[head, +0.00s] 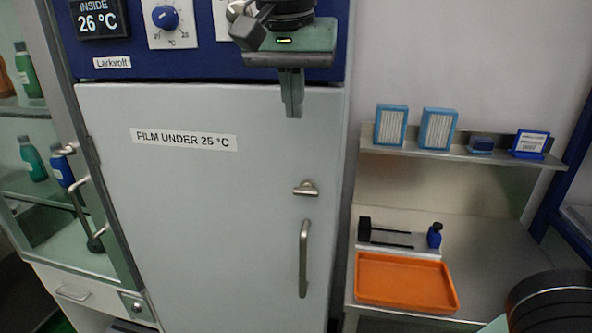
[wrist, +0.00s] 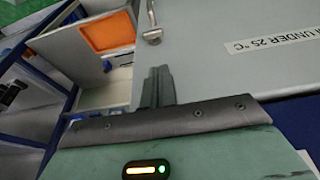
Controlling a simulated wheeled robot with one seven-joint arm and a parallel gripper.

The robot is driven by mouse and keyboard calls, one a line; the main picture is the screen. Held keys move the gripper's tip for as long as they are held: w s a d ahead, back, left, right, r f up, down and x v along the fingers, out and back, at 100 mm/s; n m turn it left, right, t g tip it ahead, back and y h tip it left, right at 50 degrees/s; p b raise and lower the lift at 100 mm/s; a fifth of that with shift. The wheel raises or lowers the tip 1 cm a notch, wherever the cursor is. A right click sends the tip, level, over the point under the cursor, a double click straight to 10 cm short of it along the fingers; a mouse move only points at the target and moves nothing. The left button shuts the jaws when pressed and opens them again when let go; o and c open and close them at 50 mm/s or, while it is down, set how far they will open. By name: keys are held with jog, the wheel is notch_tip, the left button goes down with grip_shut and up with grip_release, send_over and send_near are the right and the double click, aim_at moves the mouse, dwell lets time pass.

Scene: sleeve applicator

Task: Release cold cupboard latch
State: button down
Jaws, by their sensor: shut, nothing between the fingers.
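The cold cupboard (head: 190,210) has a closed pale grey door labelled "FILM UNDER 25 °C". Its small metal latch (head: 306,188) sits near the door's right edge, its bar roughly level. An upright bar handle (head: 303,258) is below it. The latch also shows in the wrist view (wrist: 153,37), beyond my fingertips. My gripper (head: 292,112) is shut and empty, pointing down in front of the door's top right, above the latch and apart from it. Its closed fingers also show in the wrist view (wrist: 158,72).
A blue panel above the door carries a display (head: 99,18) reading "INSIDE 26 °C" and a blue dial (head: 165,17). A glass-fronted cabinet (head: 100,150) with bottles stands left. At right are an orange tray (head: 404,282) on a steel bench and a shelf (head: 462,157) with boxes.

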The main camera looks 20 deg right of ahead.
jog(key=shift+f, duration=0.15)
jog(key=p, duration=0.4)
send_near(298, 189)
jog(key=x, duration=0.5)
jog(key=shift+w+d, duration=0.15)
jog(key=shift+d, duration=0.1)
jog(key=shift+f, duration=0.75)
